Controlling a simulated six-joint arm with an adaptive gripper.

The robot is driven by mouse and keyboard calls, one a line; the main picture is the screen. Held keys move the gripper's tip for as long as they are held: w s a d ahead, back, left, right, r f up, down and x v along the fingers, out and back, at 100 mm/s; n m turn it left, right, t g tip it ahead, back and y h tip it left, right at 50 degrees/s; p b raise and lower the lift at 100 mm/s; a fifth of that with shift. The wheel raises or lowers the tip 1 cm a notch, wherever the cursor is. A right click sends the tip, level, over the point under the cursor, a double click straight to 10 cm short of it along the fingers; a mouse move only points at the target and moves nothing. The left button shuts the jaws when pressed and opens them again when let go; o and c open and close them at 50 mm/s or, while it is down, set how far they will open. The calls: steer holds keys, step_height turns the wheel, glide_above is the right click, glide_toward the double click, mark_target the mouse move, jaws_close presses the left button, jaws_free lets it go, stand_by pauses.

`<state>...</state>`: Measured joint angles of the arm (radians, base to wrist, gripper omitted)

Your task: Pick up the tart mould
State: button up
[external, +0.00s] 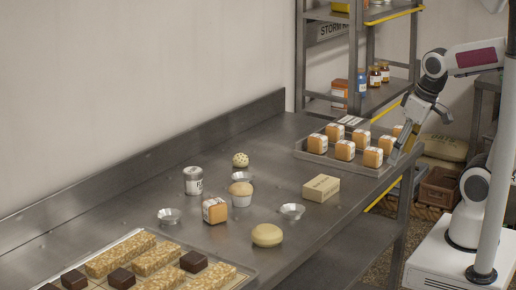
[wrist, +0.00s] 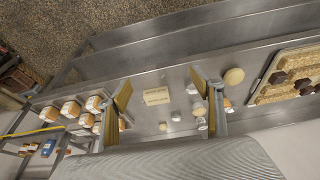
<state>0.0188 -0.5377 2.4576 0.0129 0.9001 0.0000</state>
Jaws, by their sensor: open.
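Small shiny metal tart moulds stand on the steel counter in the external view: one right of centre (external: 292,211), one at left (external: 169,216) and one behind the cream-topped cup (external: 242,177). One mould (wrist: 192,89) also shows in the wrist view, close to the right finger. My gripper (external: 396,152) is by the tray at the counter's right end, away from the moulds. In the wrist view my gripper (wrist: 160,78) has its fingers wide apart with nothing between the pads; the counter lies well beyond them.
A cream block (external: 321,188), round pale cake (external: 267,235), orange-wrapped cube (external: 215,210), can (external: 193,180) and speckled ball (external: 240,160) surround the moulds. A tray (external: 374,170) of wrapped cubes is at right, a cake tray (external: 240,283) at front left. A shelf rack (external: 300,60) stands behind.

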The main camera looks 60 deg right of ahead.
steer(key=n+g+y, duration=0.4)
steer(key=n, duration=0.6)
glide_toward(300, 209)
steer(key=s, duration=0.1)
steer(key=s+f, duration=0.1)
steer(key=s, duration=0.1)
steer(key=s+a, duration=0.1)
steer(key=shift+s+f, duration=0.15)
steer(key=shift+f, duration=0.1)
steer(key=w+n, duration=0.1)
steer(key=w+a+r+n+t, duration=0.1)
steer(key=shift+w+n, duration=0.3)
steer(key=shift+w, duration=0.1)
steer(key=shift+w+a+r+n+y, duration=0.15)
steer(key=shift+w+n, duration=0.05)
steer(key=shift+n, duration=0.65)
steer(key=shift+w+a+r+n+y, duration=0.1)
steer(key=shift+w+r+n+y, duration=0.1)
steer(key=shift+n, duration=0.65)
steer(key=shift+f, duration=0.1)
steer(key=shift+x, duration=1.3)
